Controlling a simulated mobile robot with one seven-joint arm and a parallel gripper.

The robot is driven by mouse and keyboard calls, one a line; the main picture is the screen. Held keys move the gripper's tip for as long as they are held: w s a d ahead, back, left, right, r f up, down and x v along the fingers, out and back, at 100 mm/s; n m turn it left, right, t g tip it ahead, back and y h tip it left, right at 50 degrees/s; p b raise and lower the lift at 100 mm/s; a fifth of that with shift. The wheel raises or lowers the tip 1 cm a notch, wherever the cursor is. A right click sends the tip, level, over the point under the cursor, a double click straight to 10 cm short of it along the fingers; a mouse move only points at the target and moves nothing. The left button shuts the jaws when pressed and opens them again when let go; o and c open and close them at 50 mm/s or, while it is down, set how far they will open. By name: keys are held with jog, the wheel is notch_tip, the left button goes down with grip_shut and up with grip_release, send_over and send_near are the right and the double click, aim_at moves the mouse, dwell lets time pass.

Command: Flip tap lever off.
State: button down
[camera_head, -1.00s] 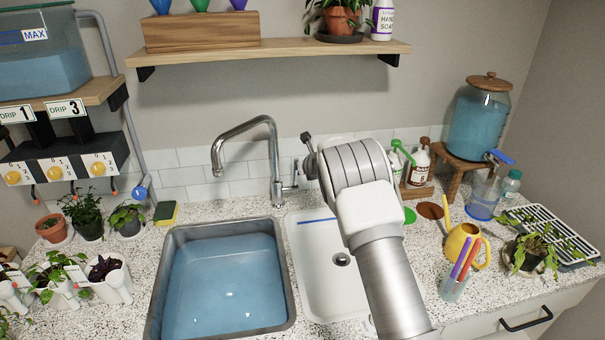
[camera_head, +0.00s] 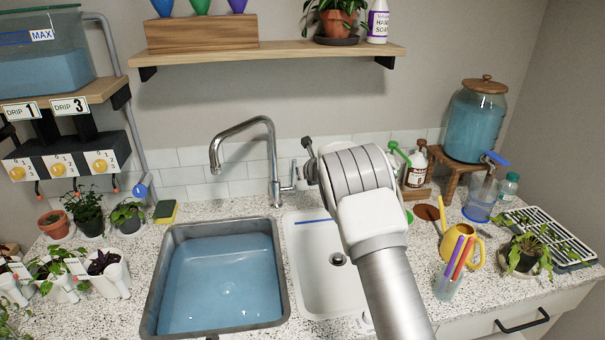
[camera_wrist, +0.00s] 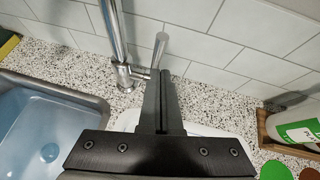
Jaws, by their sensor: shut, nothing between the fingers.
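The chrome sink tap (camera_head: 274,165) stands behind the sinks, its curved spout over the left basin. Its small lever (camera_head: 294,172) sticks up from a short side arm at the right of the base. In the wrist view the tap's column (camera_wrist: 113,35) is at the upper left, and the lever (camera_wrist: 160,48) points up just beyond my fingertips. My gripper (camera_wrist: 164,74) is shut and empty, its fingers covering the lever's lower part. I cannot tell whether they touch it. No water stream shows at the spout.
The left basin (camera_head: 283,278) holds blue water; the white right basin (camera_head: 310,301) looks empty. A tiled wall (camera_head: 200,170) rises close behind the tap. Bottles in a wooden caddy (camera_head: 417,192) stand right of my arm. A yellow watering can (camera_head: 475,250) is farther right.

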jog(key=w+r+b+v, duration=0.1)
jog(key=v, duration=0.9)
jog(key=shift+s+r+b, duration=0.25)
jog(key=shift+r+b, duration=0.05)
jog(key=shift+r, duration=0.05)
